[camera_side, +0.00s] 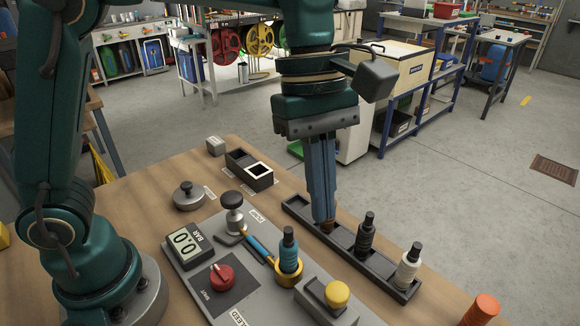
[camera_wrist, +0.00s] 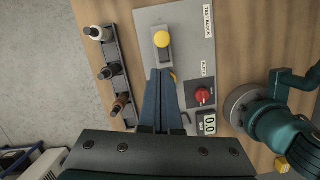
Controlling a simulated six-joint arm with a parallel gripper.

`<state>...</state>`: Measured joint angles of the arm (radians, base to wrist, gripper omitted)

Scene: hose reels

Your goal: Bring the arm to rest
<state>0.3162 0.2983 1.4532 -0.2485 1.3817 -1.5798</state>
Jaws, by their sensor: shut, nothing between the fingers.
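My gripper (camera_side: 324,220) points straight down above the bench, its long blue-grey fingers shut with nothing between them. It also shows in the wrist view (camera_wrist: 160,73), over the grey test block (camera_wrist: 202,22). In the side view the fingertips overlap the black rack (camera_side: 409,293) and mostly hide a brown fitting there. The wrist view shows the brown fitting (camera_wrist: 122,104) in the rack, to the left of the fingers and apart from them. A teal-topped fitting (camera_side: 289,243) stands upright in a brass socket (camera_side: 288,274), mostly hidden by the fingers in the wrist view.
The rack also holds a black fitting (camera_side: 365,237) and a white one (camera_side: 408,265). The block carries a gauge reading 0.0 (camera_side: 190,249), a red knob (camera_side: 222,277), a yellow button (camera_side: 337,293) and a black-knobbed valve (camera_side: 233,212). An orange piece (camera_side: 482,310) stands at front right.

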